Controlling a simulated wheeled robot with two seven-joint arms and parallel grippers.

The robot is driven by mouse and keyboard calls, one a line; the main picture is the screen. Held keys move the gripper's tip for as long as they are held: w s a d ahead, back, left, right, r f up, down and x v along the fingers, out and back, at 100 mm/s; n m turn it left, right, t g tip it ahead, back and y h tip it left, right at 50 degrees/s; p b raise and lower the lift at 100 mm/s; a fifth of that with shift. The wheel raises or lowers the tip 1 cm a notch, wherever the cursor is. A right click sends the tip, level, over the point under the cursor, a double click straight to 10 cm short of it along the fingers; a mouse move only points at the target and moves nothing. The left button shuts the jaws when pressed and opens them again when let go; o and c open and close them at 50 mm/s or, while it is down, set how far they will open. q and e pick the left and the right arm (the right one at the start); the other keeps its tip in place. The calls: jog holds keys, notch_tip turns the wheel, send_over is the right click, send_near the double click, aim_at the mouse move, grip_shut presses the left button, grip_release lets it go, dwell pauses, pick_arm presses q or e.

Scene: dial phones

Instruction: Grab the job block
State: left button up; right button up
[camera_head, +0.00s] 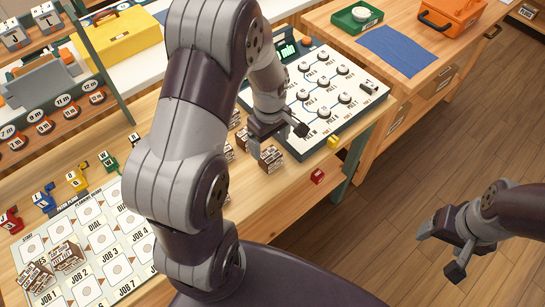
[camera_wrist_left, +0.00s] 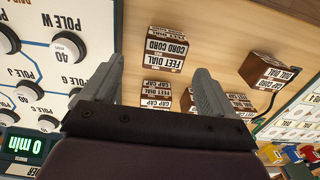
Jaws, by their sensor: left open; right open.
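Job blocks are brown-and-white lettered cubes. One job block (camera_head: 271,159) stands on the wooden table just below my left gripper (camera_head: 276,140). In the left wrist view, a block reading FEET DIAL and CORD CORD (camera_wrist_left: 167,48) lies ahead of the open fingers (camera_wrist_left: 159,66), apart from them. Smaller-looking blocks (camera_wrist_left: 156,94) show between the fingers, and another block (camera_wrist_left: 268,72) stands to the right. More job blocks (camera_head: 67,256) sit on the planning board (camera_head: 100,210). Which block the task means I cannot tell. My right gripper (camera_head: 441,251) is open and empty over the floor.
A white pole panel (camera_head: 365,103) with round knobs and a green display lies beside my left gripper. My left arm hides the table's middle.

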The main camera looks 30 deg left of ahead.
aim_at(270, 154)
pick_arm(q)
jog(key=f, duration=0.3)
jog(key=s+f, duration=0.1)
jog(key=f, duration=0.1)
jog(key=shift+d, duration=0.15)
jog(key=shift+w+f, duration=0.2)
jog(key=shift+f, duration=0.1)
jog(key=shift+s+r, duration=0.1)
jog(key=shift+s, duration=0.05)
jog(key=c, duration=1)
jog(key=shift+c, duration=0.4)
jog(key=shift+r, duration=0.1)
